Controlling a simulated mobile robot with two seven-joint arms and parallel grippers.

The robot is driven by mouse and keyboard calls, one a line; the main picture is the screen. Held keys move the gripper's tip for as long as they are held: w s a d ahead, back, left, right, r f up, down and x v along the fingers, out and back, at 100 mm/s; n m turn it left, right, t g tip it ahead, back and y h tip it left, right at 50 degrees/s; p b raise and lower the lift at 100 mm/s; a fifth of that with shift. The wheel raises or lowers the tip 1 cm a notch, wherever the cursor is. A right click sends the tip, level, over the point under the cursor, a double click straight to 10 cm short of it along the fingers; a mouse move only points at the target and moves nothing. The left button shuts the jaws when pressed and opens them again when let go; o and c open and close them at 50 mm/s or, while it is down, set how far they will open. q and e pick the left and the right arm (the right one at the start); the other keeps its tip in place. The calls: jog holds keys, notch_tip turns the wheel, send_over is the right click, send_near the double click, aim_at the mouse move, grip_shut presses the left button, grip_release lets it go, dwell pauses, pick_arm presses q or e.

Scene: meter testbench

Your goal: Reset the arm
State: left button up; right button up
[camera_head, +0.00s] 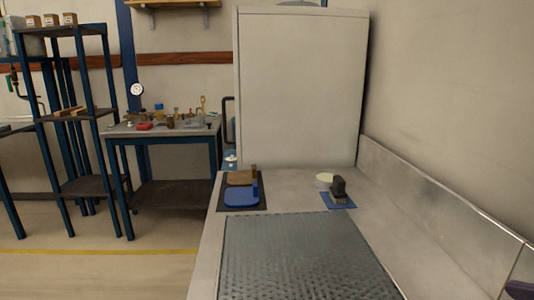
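Neither of my grippers shows in the head view. The bench (204,270) in front of me carries a ribbed grey mat (300,260). Behind it, on the left, a dark pad (228,208) holds a blue flat piece (241,196) and a brown piece (241,177). To the right, a black upright object (338,187) stands on a small blue pad (342,205), beside a pale round container (324,180).
A tall pale cabinet (300,90) stands at the back of the bench. A metal guard wall (440,200) runs along its right side. A dark shape (520,290) at the lower right edge is unclear. A cluttered side table (160,130) and shelf rack (75,115) stand left.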

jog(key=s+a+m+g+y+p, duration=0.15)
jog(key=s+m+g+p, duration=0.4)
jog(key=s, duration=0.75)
pick_arm(q)
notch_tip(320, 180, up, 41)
jog(key=p, duration=3.4)
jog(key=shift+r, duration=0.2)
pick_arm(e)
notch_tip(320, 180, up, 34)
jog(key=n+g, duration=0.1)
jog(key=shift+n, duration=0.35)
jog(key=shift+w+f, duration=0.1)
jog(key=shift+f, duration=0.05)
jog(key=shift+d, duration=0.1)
